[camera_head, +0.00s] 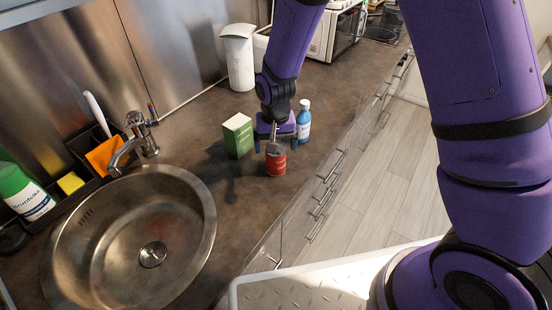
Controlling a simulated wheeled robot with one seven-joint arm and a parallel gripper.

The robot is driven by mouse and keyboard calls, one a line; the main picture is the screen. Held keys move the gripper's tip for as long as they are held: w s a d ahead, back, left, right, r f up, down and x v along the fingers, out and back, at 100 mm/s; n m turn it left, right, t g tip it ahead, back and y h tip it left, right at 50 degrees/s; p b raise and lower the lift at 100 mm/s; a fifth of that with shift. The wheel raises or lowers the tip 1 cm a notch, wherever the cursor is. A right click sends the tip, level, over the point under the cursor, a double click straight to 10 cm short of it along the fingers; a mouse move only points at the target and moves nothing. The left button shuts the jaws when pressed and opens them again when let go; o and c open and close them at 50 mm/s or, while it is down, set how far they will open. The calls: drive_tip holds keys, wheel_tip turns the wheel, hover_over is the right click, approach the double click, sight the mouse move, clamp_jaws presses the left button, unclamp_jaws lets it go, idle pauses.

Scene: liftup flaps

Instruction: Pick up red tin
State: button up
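The red tin (276,163) stands upright on the brown countertop, near its front edge and to the right of the sink. My gripper (275,141) points down directly over the tin, with its fingers at the tin's top. The fingers are small and partly hidden in this view, so I cannot tell whether they are open or touching the tin. The tin appears to rest on the counter.
A green box (238,135) stands close to the left of the tin. A blue bottle (304,121) with a white cap stands close to the right. A round steel sink (205,225) is at left. A white canister (239,60) stands behind. Drawer handles line the counter front.

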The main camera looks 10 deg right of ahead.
drive_tip(key=shift+f, duration=1.9)
drive_tip(key=shift+c, duration=0.3)
drive_tip(key=c, duration=0.9)
drive_tip(key=shift+r, duration=0.1)
drive_tip(key=shift+c, duration=0.2)
